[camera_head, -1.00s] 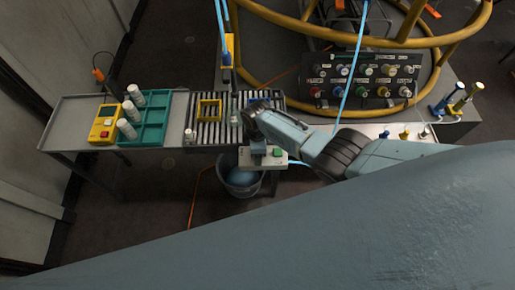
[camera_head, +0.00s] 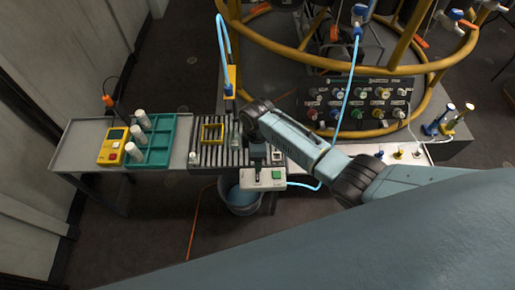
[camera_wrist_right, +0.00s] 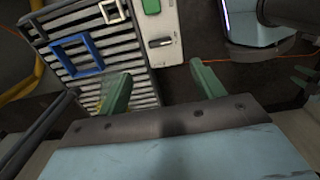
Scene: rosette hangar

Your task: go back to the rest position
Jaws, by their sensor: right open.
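My right arm reaches in from the right in the head view, its wrist above the right end of the slatted rack (camera_head: 209,155). My right gripper (camera_head: 257,153) points down there, partly hidden by the wrist. In the right wrist view my right gripper (camera_wrist_right: 161,86) has its two green fingers spread wide, with nothing between them. The left finger overlaps the rack's slats in that view; I cannot tell whether it touches. The right finger is over the dark floor beside the control box (camera_wrist_right: 165,25). My left gripper is not in view.
The control box (camera_head: 262,179) with a green button sits at the rack's front edge, above a bucket (camera_head: 240,207). A teal tray (camera_head: 157,157), white cylinders and a yellow button box (camera_head: 113,146) stand left. Yellow rails (camera_head: 290,50) and a knob panel (camera_head: 352,105) lie behind the arm.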

